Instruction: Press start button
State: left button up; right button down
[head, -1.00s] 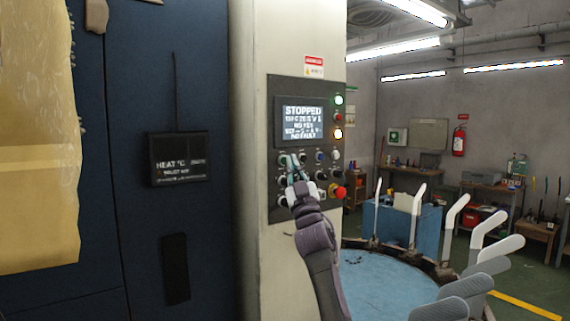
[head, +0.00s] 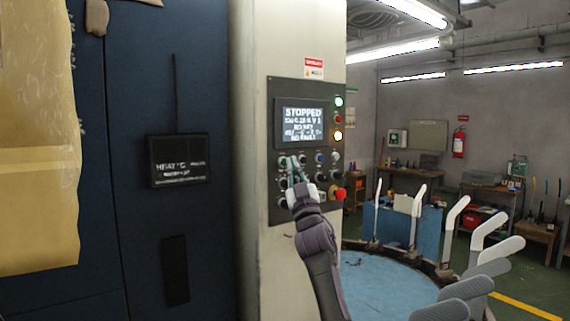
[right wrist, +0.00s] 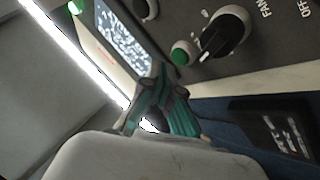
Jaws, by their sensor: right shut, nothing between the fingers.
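The control panel (head: 322,160) is on the front of a pale column. Its screen (head: 303,122) reads STOPPED. A green button (head: 282,160) is at the upper left of the panel's rows of controls. It also shows in the right wrist view (right wrist: 180,57), beside a black knob near the word FAN. My right gripper (head: 296,166) is shut and empty, with its teal fingertips in front of the upper controls, just right of the green button. In the right wrist view the fingertips (right wrist: 166,80) are close to the button; contact cannot be told. My left gripper is out of view.
A red button (head: 339,194) sticks out at the panel's lower right. A dark blue cabinet (head: 208,80) stands left of the column. A round blue table (head: 375,285) with several pale, foot-shaped boards is at the right.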

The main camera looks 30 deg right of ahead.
jog(key=shift+w, duration=0.2)
jog(key=shift+w, duration=0.25)
jog(key=shift+w+b, duration=0.4)
jog(key=shift+b, duration=0.1)
dwell(0.7)
jog(key=shift+s, duration=0.1)
jog(key=shift+s+p, duration=0.35)
jog(key=shift+s, duration=0.4)
jog(key=s+p, duration=0.1)
jog(key=s, duration=0.4)
jog(key=shift+d+p, duration=0.2)
jog(key=shift+p, duration=0.2)
